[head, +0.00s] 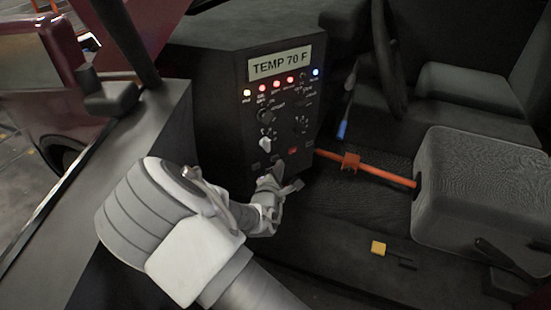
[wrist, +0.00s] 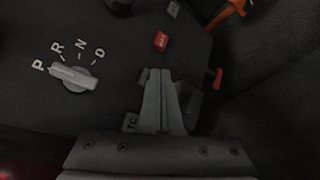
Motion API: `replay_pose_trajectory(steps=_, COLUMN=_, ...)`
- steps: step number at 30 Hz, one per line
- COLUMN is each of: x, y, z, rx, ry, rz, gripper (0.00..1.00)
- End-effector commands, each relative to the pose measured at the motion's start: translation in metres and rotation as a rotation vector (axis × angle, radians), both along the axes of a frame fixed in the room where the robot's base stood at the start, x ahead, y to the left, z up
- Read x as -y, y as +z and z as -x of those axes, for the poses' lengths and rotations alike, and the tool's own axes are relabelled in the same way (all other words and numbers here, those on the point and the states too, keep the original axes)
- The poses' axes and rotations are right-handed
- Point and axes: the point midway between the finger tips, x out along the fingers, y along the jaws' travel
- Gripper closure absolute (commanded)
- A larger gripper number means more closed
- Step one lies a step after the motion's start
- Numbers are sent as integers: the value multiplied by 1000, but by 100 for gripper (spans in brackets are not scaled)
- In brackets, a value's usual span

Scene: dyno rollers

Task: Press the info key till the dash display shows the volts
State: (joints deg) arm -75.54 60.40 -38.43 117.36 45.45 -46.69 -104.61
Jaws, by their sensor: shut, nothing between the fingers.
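The dash display (head: 280,65) reads "TEMP 70 F" at the top of the black control panel (head: 225,110). My gripper (head: 278,170) is at the panel's lower part, below the red key (head: 292,150). In the wrist view my gripper (wrist: 159,74) is shut and empty, its fingertips just below the same red key (wrist: 160,41). A small dark key (wrist: 144,76) shows partly beside the fingertips, and the fingers hide part of the panel there. I cannot read which key is the info key, nor tell whether the fingertips touch the panel.
A pale P-R-N-D selector knob (wrist: 75,78) is left of the fingers, and a key marked "TC" (wrist: 130,122) is close to them. An orange bar (head: 375,168) runs from the panel's right side to a grey box (head: 475,190). A row of lit lamps (head: 290,80) lies under the display.

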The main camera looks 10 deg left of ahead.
Motion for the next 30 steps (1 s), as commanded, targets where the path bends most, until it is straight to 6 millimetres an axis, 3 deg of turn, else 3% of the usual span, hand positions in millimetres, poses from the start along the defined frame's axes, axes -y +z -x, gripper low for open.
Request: replay_pose_trajectory(steps=30, x=-8, y=0, z=-7, rx=1, ry=1, rz=1, gripper=100)
